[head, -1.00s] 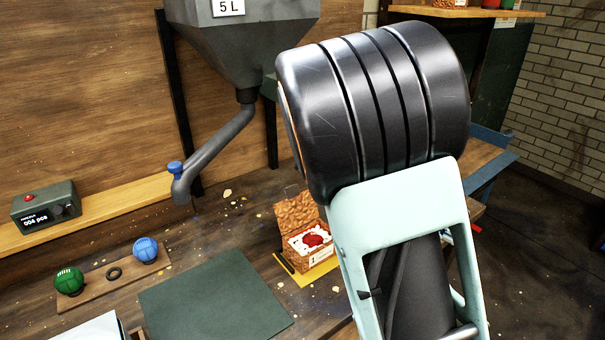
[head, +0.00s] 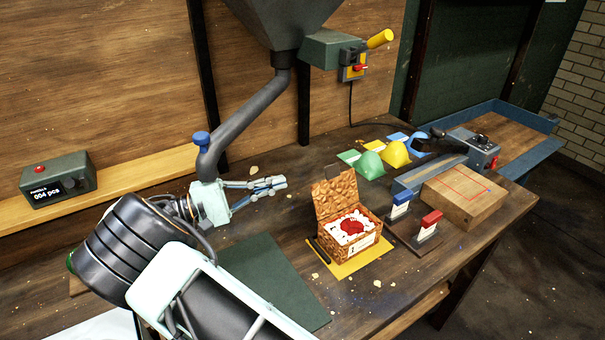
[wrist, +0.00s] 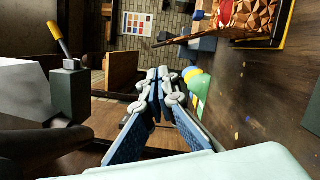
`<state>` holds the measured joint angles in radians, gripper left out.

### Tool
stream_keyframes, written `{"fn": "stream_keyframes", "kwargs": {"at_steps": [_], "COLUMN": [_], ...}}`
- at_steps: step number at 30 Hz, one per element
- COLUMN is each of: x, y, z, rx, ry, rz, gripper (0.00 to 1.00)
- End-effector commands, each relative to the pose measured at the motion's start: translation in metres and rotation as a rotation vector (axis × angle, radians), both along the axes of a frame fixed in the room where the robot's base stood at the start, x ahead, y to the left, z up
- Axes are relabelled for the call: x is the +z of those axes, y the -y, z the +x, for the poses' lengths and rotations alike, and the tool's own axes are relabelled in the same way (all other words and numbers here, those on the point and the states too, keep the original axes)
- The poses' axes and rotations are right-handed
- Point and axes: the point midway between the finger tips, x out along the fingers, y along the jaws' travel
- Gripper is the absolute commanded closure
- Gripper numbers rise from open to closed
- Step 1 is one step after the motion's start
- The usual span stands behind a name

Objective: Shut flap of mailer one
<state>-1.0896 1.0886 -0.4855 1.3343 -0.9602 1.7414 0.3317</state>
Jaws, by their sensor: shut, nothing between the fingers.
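The mailer (head: 349,248) is a small box with an orange-brown patterned outside, standing on a yellow mat (head: 352,264). Its flap (head: 340,193) stands up at the back, open. White filling with a red patch shows inside. My gripper (head: 282,184) is shut and empty, to the left of the mailer and apart from it, pointing right. In the wrist view the closed fingers (wrist: 160,76) show in the middle, and the mailer (wrist: 262,18) is at the top right. No mark telling which mailer it is can be read.
A hopper pipe (head: 238,122) hangs just above and behind my gripper. Blue and red stamps (head: 428,226), a cardboard box (head: 464,193) and colored domes (head: 395,155) stand to the right. A green mat (head: 262,275) lies flat in front. A counter (head: 58,179) is at the left.

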Motion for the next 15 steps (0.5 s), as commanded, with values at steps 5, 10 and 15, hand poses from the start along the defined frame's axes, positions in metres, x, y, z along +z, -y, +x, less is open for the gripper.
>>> {"fn": "stream_keyframes", "kwargs": {"at_steps": [5,10,15], "x": [0.004,0.007,0.009], "y": [0.013,0.043,0.072], "z": [0.006,0.014,0.023], "rx": [0.002,0.0,-0.001], "ry": [0.006,0.003,0.004], "rz": [-0.005,-0.005,-0.005], "gripper": [1.0,1.0,1.0]}}
